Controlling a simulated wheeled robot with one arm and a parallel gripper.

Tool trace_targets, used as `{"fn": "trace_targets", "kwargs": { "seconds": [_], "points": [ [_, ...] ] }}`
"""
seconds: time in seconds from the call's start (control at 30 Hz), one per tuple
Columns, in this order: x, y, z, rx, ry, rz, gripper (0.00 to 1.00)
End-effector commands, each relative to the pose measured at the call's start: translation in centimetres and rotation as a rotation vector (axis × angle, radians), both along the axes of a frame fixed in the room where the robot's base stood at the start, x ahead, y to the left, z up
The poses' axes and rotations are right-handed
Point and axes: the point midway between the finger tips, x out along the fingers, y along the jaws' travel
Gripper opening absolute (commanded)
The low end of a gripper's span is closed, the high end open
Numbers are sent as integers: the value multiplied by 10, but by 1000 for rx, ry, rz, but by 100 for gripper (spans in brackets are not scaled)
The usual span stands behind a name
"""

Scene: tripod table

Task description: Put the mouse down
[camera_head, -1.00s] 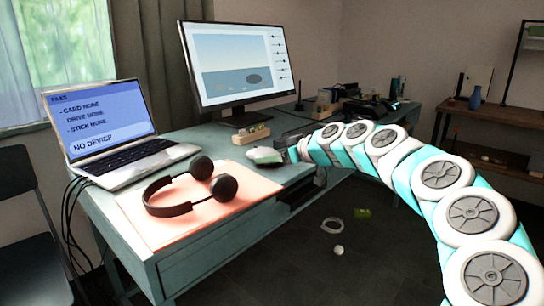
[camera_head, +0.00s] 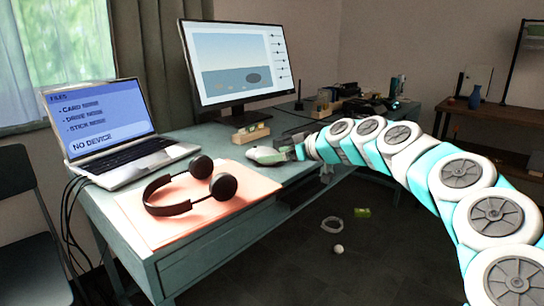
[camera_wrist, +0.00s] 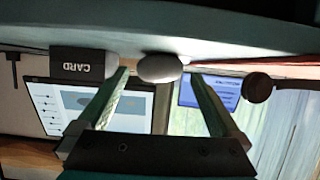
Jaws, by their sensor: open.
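The white mouse (camera_head: 265,156) lies on the teal desk (camera_head: 215,288), at the back right edge of the pink mat (camera_head: 253,183). My gripper (camera_head: 291,152) is at desk height just right of the mouse. In the wrist view, which is upside down, the mouse (camera_wrist: 160,68) shows between and beyond the tips of two green fingers, with gaps on both sides. My gripper (camera_wrist: 159,73) is open and holds nothing. The mouse appears to rest on the surface; its far side is hidden.
Black headphones (camera_head: 172,208) lie on the mat. A laptop (camera_head: 104,120) and a monitor (camera_head: 237,62) stand behind. A small wooden block holder (camera_head: 251,133) sits behind the mouse. A dark box marked CARD (camera_wrist: 84,63) shows in the wrist view. Small items lie on the floor.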

Motion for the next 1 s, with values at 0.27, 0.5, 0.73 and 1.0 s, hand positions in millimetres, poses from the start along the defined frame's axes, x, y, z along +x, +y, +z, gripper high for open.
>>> {"fn": "trace_targets", "kwargs": {
  "seconds": [0.27, 0.5, 0.73, 1.0],
  "points": [
    [-32, -45, 24, 2, -5, -6, 100],
    [-51, -66, 33, -1, 1, -2, 100],
    [-55, -71, 36, 0, 0, -2, 100],
    [-74, -61, 39, -15, 26, 19, 100]
  ]
}}
